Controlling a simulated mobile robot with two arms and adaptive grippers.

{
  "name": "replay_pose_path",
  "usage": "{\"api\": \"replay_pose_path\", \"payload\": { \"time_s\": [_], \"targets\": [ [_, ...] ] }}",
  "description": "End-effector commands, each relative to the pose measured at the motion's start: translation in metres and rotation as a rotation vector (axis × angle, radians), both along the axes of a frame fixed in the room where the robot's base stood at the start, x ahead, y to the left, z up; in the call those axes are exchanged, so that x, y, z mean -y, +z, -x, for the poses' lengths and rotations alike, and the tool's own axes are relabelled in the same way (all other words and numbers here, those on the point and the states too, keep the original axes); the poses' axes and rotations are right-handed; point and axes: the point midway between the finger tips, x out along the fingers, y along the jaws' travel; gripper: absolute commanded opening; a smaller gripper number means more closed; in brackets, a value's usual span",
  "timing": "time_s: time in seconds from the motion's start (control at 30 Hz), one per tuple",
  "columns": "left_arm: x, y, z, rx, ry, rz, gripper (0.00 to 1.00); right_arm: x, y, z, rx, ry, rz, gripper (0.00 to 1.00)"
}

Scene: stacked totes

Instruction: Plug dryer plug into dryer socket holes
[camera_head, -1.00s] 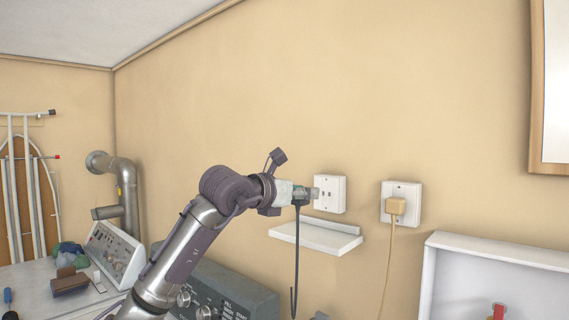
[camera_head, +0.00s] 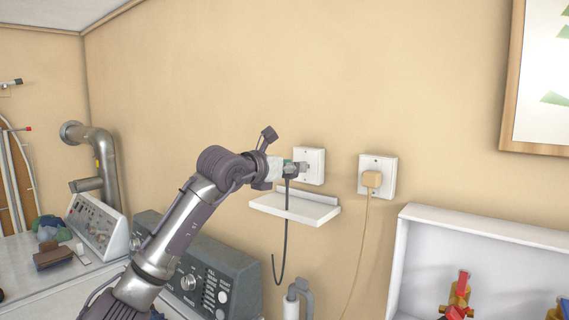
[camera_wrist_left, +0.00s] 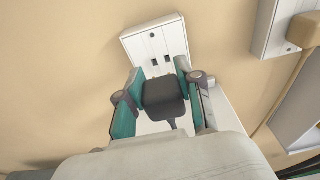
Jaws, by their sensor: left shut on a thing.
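The dryer plug (camera_wrist_left: 165,97) is dark grey, with a dark cord (camera_head: 286,230) hanging down. My left gripper (camera_head: 297,168) is shut on it; its two teal fingers flank the plug in the left wrist view (camera_wrist_left: 160,90). The dryer socket (camera_head: 317,163) is a white wall box right at the fingertips in the head view. In the left wrist view the socket (camera_wrist_left: 135,45) shows dark slots just beyond the plug, slightly left of its middle. My right gripper is out of view.
A white wall shelf (camera_head: 300,207) sits just below the socket. A second white socket (camera_head: 387,178) to the right holds a beige plug (camera_head: 371,180) with a hanging cord. A white open box (camera_head: 480,230) stands at lower right. The dark dryer panel (camera_head: 215,270) lies below my arm.

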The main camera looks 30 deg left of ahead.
Motion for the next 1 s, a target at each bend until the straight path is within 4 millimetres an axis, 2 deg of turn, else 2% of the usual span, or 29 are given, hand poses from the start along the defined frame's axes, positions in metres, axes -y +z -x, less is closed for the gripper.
{"api": "replay_pose_path", "payload": {
  "time_s": [0.1, 0.33, 1.0],
  "targets": [
    [0.002, 0.003, -0.01, 0.0, -0.001, 0.002, 0.0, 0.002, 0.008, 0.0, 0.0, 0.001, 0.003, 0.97],
    [0.003, 0.001, -0.021, 0.0, 0.0, 0.0, 0.0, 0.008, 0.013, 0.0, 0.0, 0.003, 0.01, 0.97],
    [0.003, 0.0, -0.023, 0.001, 0.0, 0.0, 0.0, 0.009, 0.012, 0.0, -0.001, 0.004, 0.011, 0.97]
  ]
}}
